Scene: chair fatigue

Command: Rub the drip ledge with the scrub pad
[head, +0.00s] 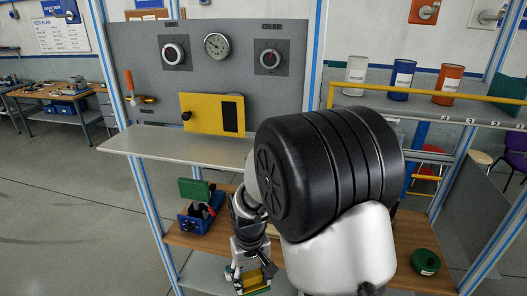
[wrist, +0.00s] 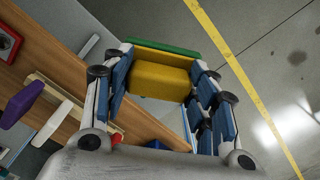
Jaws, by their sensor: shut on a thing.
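The scrub pad, a yellow block with a green face (wrist: 158,82), is between the fingers of my gripper (wrist: 155,95) in the wrist view. My gripper is shut on it. In the head view my gripper (head: 251,278) hangs low in front of the wooden bench, with the yellow of the pad (head: 255,281) showing. The pale grey ledge under the instrument panel, which looks like the drip ledge (head: 170,146), is up and to the left, well apart from the pad. My arm hides the ledge's right end.
A blue and green device (head: 201,211) stands on the wooden bench (head: 185,238). A green round lid (head: 425,262) lies at its right. White (head: 355,74), blue (head: 401,80) and orange (head: 447,84) cans stand on the upper right shelf. A yellow box (head: 207,114) projects above the ledge.

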